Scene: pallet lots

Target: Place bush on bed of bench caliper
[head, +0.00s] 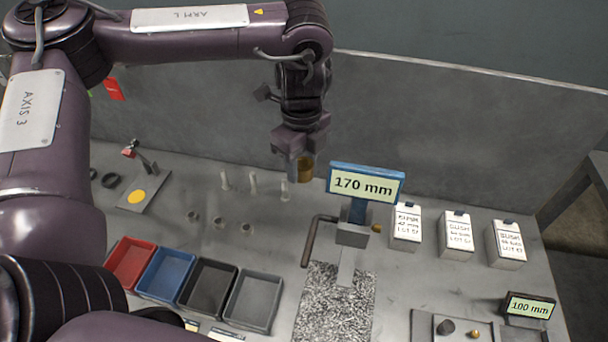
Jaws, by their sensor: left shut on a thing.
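My left gripper (300,163) is shut on a brass-coloured bush (307,170), held in the air near the back panel, left of a blue display reading 170 mm (366,183). The fingers partly cover the bush. Another display reading 100 mm (530,306) stands at the lower right, beside a light plate (460,337) bearing a dark cylinder (446,327) and a small brass piece (475,334). I cannot tell for sure which device is the bench caliper. My right gripper is not in view.
Red (131,264), blue (165,274), black (207,285) and grey (253,301) bins stand at the front left. Pale pegs (254,184) stand behind them. Labelled white boxes (456,236) line the right. A speckled mat (333,309) lies front centre.

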